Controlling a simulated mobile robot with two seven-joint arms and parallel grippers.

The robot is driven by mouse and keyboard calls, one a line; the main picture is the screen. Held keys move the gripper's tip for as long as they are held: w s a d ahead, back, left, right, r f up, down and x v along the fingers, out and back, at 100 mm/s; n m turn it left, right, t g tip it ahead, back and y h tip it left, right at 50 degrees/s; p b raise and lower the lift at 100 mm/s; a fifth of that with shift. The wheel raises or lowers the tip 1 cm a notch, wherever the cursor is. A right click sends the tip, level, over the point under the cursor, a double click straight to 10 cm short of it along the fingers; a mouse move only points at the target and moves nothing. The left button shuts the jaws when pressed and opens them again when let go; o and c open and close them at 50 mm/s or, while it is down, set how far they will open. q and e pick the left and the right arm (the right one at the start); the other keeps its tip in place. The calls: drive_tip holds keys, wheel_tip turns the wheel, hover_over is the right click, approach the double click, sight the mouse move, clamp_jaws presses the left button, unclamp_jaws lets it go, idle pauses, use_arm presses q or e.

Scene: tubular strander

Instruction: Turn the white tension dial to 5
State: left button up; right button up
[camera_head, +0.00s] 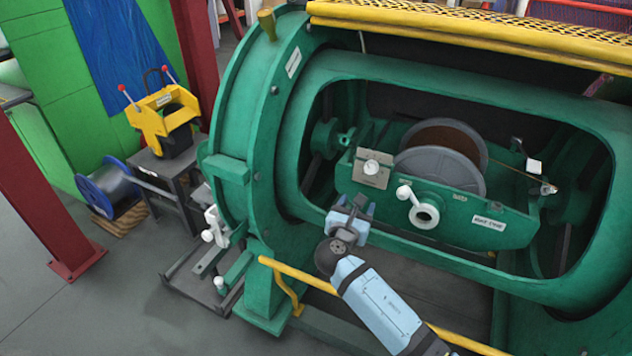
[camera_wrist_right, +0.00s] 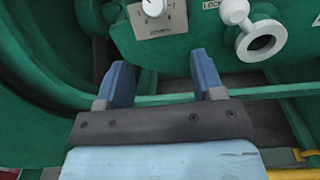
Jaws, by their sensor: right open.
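The white tension dial (camera_head: 371,167) sits on a beige numbered plate (camera_head: 362,178) on the green cradle, left of the grey spool. In the right wrist view the dial (camera_wrist_right: 153,7) is at the top edge, cut off, with the plate (camera_wrist_right: 158,22) around it. Its pointer setting cannot be read. My right gripper (camera_head: 352,205) is below and slightly left of the dial, apart from it. In the wrist view the gripper (camera_wrist_right: 158,75) has its blue fingers spread, with nothing between them. My left gripper is not in view.
A white crank handle with a ring (camera_head: 425,215) stands right of the dial. The spool (camera_head: 440,165) is behind. The green drum frame (camera_head: 400,75) surrounds the opening. A yellow rail (camera_head: 310,280) runs below my right arm.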

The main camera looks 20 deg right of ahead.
sight(370, 169)
drive_tip(key=shift+h, duration=0.3)
drive_tip(key=b+x, duration=0.1)
drive_tip(key=x, duration=0.7)
drive_tip(key=b+x, duration=0.1)
drive_tip(key=x, duration=0.3)
drive_tip(key=shift+w+a+r+b, duration=0.2)
drive_tip(key=shift+w+b, duration=0.15)
drive_tip(key=shift+w, duration=0.3)
drive_tip(key=shift+w+d+n, duration=0.3)
drive_tip(key=shift+w+d, duration=0.2)
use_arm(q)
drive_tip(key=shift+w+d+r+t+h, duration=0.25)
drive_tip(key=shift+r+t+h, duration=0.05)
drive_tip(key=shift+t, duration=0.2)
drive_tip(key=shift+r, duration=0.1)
use_arm(e)
drive_tip(key=shift+c, duration=0.6)
drive_tip(key=c, duration=0.8)
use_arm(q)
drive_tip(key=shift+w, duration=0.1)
